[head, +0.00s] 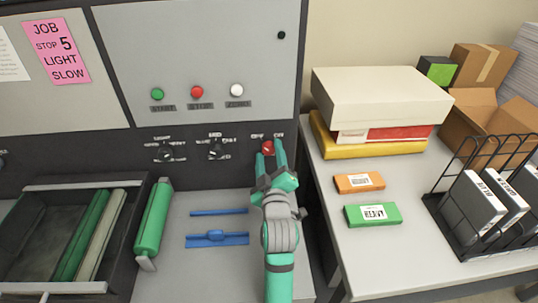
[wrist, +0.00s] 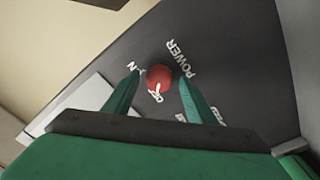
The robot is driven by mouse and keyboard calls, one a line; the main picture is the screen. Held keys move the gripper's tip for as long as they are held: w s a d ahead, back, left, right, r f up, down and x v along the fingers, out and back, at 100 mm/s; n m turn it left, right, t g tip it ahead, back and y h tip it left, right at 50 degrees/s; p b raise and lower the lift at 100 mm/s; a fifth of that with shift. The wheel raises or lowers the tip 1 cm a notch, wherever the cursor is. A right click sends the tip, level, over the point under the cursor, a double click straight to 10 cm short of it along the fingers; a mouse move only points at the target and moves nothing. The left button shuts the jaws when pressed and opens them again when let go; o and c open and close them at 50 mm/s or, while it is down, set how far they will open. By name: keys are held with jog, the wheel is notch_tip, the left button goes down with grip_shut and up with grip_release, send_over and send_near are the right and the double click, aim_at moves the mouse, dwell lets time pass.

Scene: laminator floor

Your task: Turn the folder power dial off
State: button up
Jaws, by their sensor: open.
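The red power dial (head: 267,147) is on the dark lower strip of the machine's front panel, at the right end, with small white lettering above it. In the wrist view the red dial (wrist: 160,77) sits near the centre, with POWER printed on one side and partly hidden ON and OFF lettering around it. My gripper (head: 270,156) is open at the dial, one green finger on each side. In the wrist view the fingertips of my gripper (wrist: 159,80) flank the dial; I cannot tell whether they touch it. Which mark the dial points to is unclear.
Two black dials (head: 165,153) (head: 215,150) lie left along the strip. Above are green (head: 157,94), red (head: 197,92) and white (head: 236,90) buttons. Blue parts (head: 217,239) lie on the shelf left of my arm. A side table (head: 330,205) with boxes stands right.

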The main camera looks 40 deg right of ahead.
jog(key=v, duration=1)
jog(key=shift+s+a, duration=0.2)
jog(key=shift+a, duration=0.05)
jog(key=shift+s, duration=0.1)
